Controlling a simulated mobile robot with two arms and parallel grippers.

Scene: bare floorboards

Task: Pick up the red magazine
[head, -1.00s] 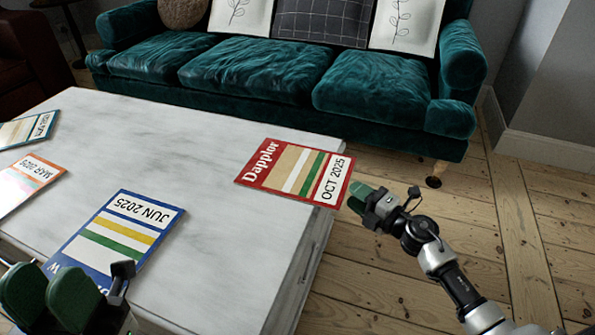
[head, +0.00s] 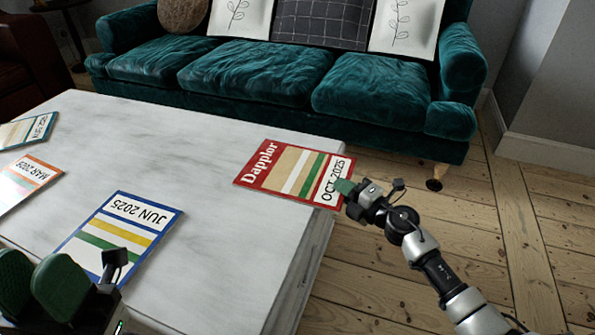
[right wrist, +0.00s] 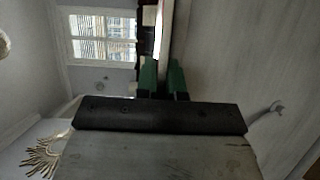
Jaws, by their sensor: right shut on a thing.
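The red magazine (head: 290,171), marked "Dapplor" and "OCT 2025", lies flat at the right edge of the white table, its right end overhanging. My right gripper (head: 346,187) is shut on that right end, with one green finger showing over the cover. In the right wrist view the magazine (right wrist: 164,35) shows edge-on between the two green fingers (right wrist: 163,80). My left gripper (head: 36,285) is at the bottom left over the table, its green fingers apart and nothing seen between them.
The white table (head: 190,140) also bears a blue magazine (head: 122,235) marked "JUN 2025", an orange one (head: 25,180) and a teal one (head: 25,130) at the left. A teal sofa (head: 250,70) stands behind. Bare floorboards (head: 510,240) lie at the right.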

